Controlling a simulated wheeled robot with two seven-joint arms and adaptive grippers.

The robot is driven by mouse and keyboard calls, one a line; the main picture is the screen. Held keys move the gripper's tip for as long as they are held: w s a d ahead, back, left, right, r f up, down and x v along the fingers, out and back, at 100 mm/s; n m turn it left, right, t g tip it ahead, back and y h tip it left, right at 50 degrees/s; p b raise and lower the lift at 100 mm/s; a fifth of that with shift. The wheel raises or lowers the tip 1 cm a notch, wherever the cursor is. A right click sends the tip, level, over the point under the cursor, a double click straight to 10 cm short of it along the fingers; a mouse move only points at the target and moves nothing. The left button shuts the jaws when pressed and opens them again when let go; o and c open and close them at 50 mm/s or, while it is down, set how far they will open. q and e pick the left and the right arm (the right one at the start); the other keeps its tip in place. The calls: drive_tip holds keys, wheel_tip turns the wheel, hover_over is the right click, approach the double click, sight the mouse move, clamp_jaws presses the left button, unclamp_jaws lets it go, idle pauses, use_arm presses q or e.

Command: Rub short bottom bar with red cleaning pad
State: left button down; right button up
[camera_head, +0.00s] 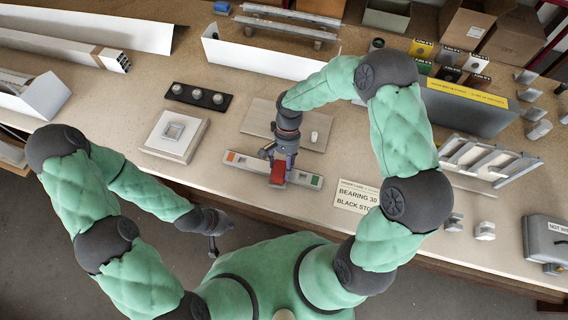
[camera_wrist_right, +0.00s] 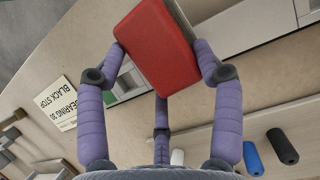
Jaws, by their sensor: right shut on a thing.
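The short bar (camera_head: 310,181) lies on the workbench near its front edge, with an orange mark at its left end and a green mark at its right end. It also shows behind the pad in the right wrist view, green square (camera_wrist_right: 126,84) included. My right gripper (camera_head: 278,166) is shut on the red cleaning pad (camera_head: 278,174), which is over the middle of the bar. The pad (camera_wrist_right: 158,45) is between the fingers in the right wrist view. Whether pad and bar touch, I cannot tell. My left gripper (camera_head: 213,247) hangs in front of the bench edge; its fingers are unclear.
A white plate with a square frame (camera_head: 174,130) and a black strip with knobs (camera_head: 199,97) lie to the left. A printed card (camera_head: 356,196) lies right of the bar. A flat board (camera_head: 262,119) with a white cylinder (camera_head: 314,137) lies behind. A slatted frame (camera_head: 490,160) stands further right.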

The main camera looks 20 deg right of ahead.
drive_tip(key=shift+w+d, duration=0.1)
drive_tip(key=shift+w, duration=0.05)
drive_tip(key=shift+w+d, duration=0.55)
drive_tip(key=shift+w, duration=0.25)
drive_tip(key=shift+w+d, duration=0.5)
drive_tip(key=shift+w, duration=0.25)
drive_tip(key=shift+b, duration=0.3)
drive_tip(key=shift+s+a+f, duration=0.1)
drive_tip(key=shift+s+a, duration=0.3)
drive_tip(key=shift+s, duration=0.25)
drive_tip(key=shift+s+a+f, duration=0.1)
drive_tip(key=shift+s+a, duration=0.3)
drive_tip(key=shift+s, duration=0.25)
drive_tip(key=shift+s+a+f+p, duration=0.15)
drive_tip(key=shift+s+a+p, duration=0.25)
drive_tip(key=shift+s, duration=0.3)
drive_tip(key=shift+w+r+p, duration=0.15)
drive_tip(key=shift+r+p, duration=0.9)
drive_tip(key=shift+r, duration=0.55)
drive_tip(key=shift+w+r+p, duration=0.15)
drive_tip(key=shift+r+p, duration=0.9)
drive_tip(key=shift+r, duration=0.5)
